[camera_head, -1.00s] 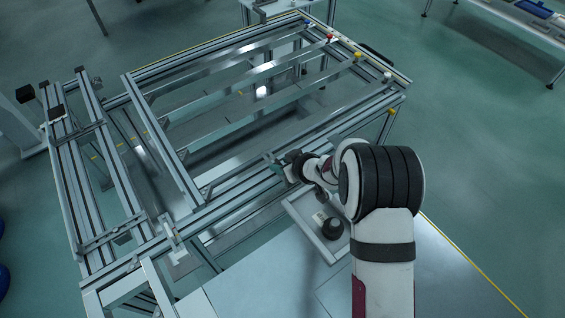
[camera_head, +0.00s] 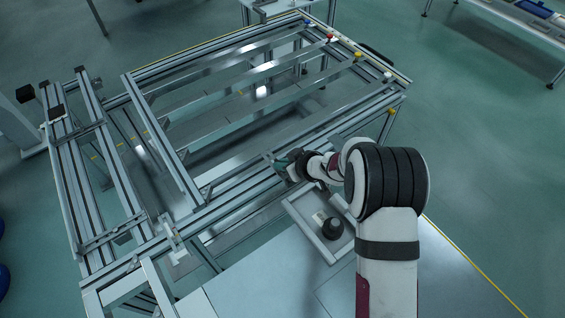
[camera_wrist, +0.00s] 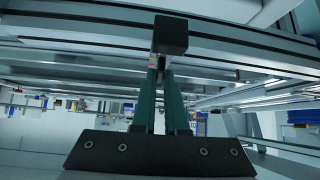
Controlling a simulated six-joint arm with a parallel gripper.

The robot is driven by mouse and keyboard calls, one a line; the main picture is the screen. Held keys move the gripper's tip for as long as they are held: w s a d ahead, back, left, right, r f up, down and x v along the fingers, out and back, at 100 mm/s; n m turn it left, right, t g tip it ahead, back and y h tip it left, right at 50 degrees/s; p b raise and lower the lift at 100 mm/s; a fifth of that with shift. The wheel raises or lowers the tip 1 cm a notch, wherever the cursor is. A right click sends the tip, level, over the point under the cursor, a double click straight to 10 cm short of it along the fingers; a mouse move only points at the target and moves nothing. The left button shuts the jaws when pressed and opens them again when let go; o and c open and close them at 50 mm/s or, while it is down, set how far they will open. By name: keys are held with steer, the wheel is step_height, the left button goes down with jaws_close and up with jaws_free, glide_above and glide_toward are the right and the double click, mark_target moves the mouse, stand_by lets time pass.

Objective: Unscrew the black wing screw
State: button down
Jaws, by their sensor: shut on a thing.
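My gripper (camera_head: 283,165) is at the near rail of the aluminium frame in the head view. In the wrist view its two green fingers (camera_wrist: 163,75) are close together, shut on the black wing screw (camera_wrist: 171,35). The screw shows as a dark block at the fingertips, in front of the rail (camera_wrist: 90,32). Its wings and thread cannot be made out, and I cannot tell how far it sits in the rail. In the head view the screw is too small and covered to pick out.
A grey tray (camera_head: 300,212) lies below my wrist, with a round black object (camera_head: 332,228) in it. Blue (camera_head: 305,22), red (camera_head: 330,38), yellow (camera_head: 357,56) and white (camera_head: 387,77) knobs line the frame's far right end. Open floor lies right.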

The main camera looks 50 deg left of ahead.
steer(key=n+g, duration=0.1)
steer(key=n, duration=0.1)
steer(key=n+g+h, duration=0.1)
steer(key=n+g, duration=0.2)
steer(key=n, duration=0.1)
steer(key=shift+w+h, duration=0.3)
steer(key=shift+w+a+n+g+h, duration=0.1)
steer(key=shift+n+g+h, duration=0.5)
steer(key=shift+n, duration=0.35)
steer(key=shift+a+n+g+h, duration=0.1)
steer(key=shift+n+g+h, duration=0.3)
steer(key=shift+n+g, duration=0.45)
steer(key=shift+n, duration=0.3)
steer(key=c, duration=0.9)
jaws_free()
steer(key=shift+c, duration=0.2)
steer(key=v, duration=0.7)
steer(key=shift+r, duration=0.3)
